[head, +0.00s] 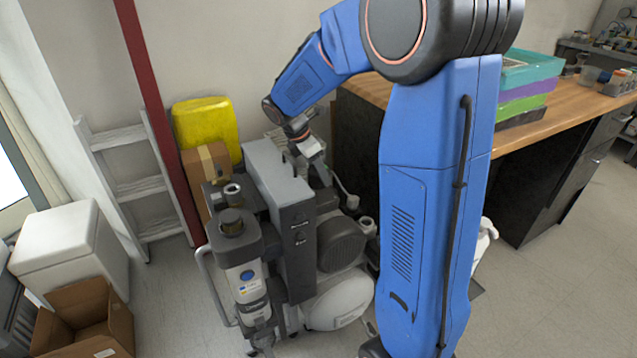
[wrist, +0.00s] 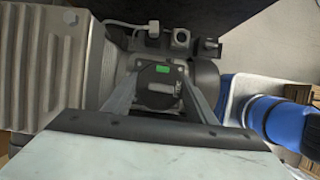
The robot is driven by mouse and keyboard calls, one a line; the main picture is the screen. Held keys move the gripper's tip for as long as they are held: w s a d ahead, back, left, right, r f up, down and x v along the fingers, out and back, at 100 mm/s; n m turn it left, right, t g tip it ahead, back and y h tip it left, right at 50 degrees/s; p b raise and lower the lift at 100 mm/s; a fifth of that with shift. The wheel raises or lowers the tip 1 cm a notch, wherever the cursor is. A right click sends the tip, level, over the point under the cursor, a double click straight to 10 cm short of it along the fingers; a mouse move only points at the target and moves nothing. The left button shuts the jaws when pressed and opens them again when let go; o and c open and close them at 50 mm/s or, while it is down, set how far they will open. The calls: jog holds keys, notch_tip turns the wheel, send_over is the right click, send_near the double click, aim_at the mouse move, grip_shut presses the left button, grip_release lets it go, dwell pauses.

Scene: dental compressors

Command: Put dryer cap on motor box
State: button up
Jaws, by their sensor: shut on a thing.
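My gripper (head: 321,176) reaches down behind the tall grey motor box (head: 278,180) of the compressor, on the box's right side in the head view. In the wrist view my gripper (wrist: 160,88) has its two fingers on either side of a dark round piece with a small green mark, which looks like the dryer cap (wrist: 159,73). The fingers are shut on it. In the head view the held piece is mostly hidden, and I cannot tell whether it touches anything below. The dryer column (head: 244,262) with a dark top stands at the box's left front.
A wooden-topped bench (head: 560,105) with stacked coloured trays (head: 530,85) stands at the right. A yellow container (head: 206,128), a ladder (head: 135,187), a white box (head: 68,250) and an open carton (head: 85,325) are at the left. A ribbed grey casing (wrist: 55,65) is close beside my gripper.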

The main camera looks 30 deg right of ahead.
jog(key=shift+f, duration=2)
jog(key=shift+f, duration=0.1)
jog(key=o, duration=1.1)
jog(key=shift+o, duration=0.2)
jog(key=v, duration=1.2)
